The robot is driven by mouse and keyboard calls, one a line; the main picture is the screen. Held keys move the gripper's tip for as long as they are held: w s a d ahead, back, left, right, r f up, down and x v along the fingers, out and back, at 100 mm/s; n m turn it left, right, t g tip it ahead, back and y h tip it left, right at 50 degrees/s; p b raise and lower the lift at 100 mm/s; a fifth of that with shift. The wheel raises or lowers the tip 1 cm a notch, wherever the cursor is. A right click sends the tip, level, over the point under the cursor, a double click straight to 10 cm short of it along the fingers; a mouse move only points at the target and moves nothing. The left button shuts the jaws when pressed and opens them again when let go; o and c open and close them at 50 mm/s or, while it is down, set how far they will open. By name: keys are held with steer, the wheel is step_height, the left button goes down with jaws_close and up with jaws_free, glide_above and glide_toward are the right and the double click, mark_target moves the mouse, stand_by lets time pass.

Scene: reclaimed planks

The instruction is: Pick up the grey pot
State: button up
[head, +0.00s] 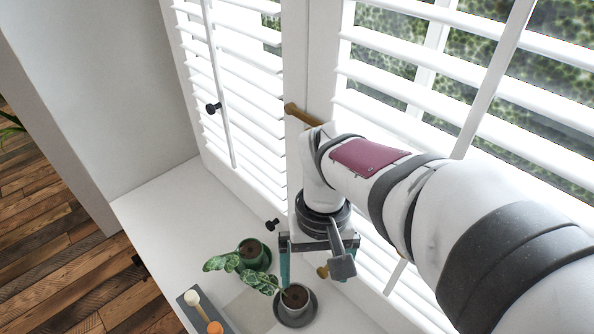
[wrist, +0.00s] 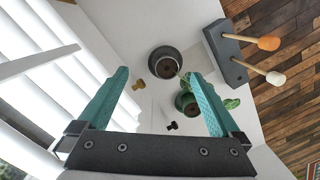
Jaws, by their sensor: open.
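The grey pot (head: 307,305) holds dark soil and stands on a dark saucer on the white sill in the head view, with a variegated leaf at its left side. In the wrist view the grey pot (wrist: 165,50) lies ahead, beyond the gap between my fingertips. My gripper (head: 312,268) has teal fingers and points down above the sill, close to the pot in the head view. It is open and empty in the wrist view (wrist: 160,76). One finger is partly hidden in the head view.
A green pot (head: 243,262) with a leafy plant stands beside the grey pot. A grey block (wrist: 222,50) holds two mallet-like sticks near the sill's edge. White shutters (head: 250,90) rise close along one side, with dark and brass knobs. The sill's far left end is clear.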

mark_target(295, 297)
steer(key=w+a+f+n, duration=0.3)
steer(key=w+a+f, duration=0.1)
steer(key=w, duration=0.1)
steer(key=shift+h, duration=0.4)
steer(key=f, duration=0.5)
steer(key=s+f, duration=0.1)
steer(key=f, duration=0.8)
steer(key=shift+s+d+f, duration=0.3)
steer(key=shift+s+d, duration=0.05)
jaws_close()
